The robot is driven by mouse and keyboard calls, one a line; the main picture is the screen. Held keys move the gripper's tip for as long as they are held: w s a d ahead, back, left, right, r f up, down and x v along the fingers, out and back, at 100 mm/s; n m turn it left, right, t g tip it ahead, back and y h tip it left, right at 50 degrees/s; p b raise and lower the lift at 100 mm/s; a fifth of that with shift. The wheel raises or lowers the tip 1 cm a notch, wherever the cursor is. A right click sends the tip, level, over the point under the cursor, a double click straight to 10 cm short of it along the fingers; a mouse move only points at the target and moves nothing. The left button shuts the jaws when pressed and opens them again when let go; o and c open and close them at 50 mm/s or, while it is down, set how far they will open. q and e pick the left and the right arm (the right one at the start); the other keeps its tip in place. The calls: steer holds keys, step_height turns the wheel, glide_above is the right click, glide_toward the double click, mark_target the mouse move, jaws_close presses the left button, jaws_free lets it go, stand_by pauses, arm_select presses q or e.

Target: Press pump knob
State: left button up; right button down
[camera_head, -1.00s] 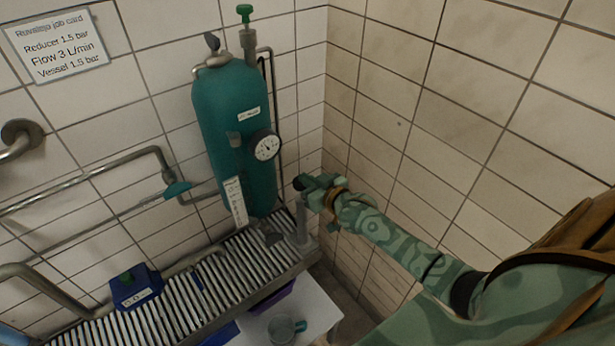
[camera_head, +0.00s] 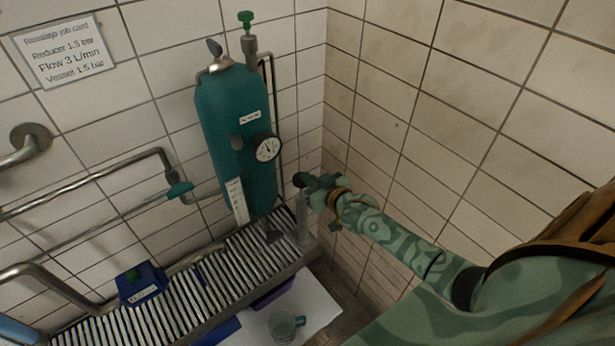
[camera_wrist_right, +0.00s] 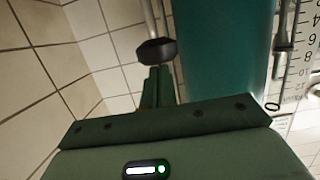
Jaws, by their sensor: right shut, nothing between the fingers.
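A black knob (camera_head: 299,180) tops an upright grey cylinder (camera_head: 303,222) at the right end of the slatted bench, near the wall corner. My right gripper (camera_head: 313,183) is just right of the knob at about its height. In the right wrist view the black knob (camera_wrist_right: 156,51) lies straight ahead of my shut, empty fingers (camera_wrist_right: 157,75), whose tips overlap its lower edge in the picture. I cannot tell whether they touch it. My left gripper is not in view.
A teal tank (camera_head: 235,140) with a round gauge (camera_head: 267,148) stands left of the knob. A blue box (camera_head: 141,290) with a green button sits on the slatted bench (camera_head: 185,305). A mug (camera_head: 284,327) stands on a white surface (camera_head: 318,305) below. Tiled walls close the corner.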

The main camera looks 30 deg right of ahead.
steer(key=v, duration=0.8)
steer(key=shift+s+f+p, duration=0.15)
steer(key=shift+s+p, duration=0.15)
steer(key=shift+s, duration=0.05)
steer(key=shift+d, duration=0.1)
stand_by(0.9)
steer(key=shift+s+r+b, duration=0.15)
steer(key=shift+r+b, duration=1.3)
steer(key=shift+b, duration=0.05)
steer(key=shift+s+r+b, duration=0.1)
steer(key=shift+r+b, duration=1.4)
steer(key=shift+w, duration=0.15)
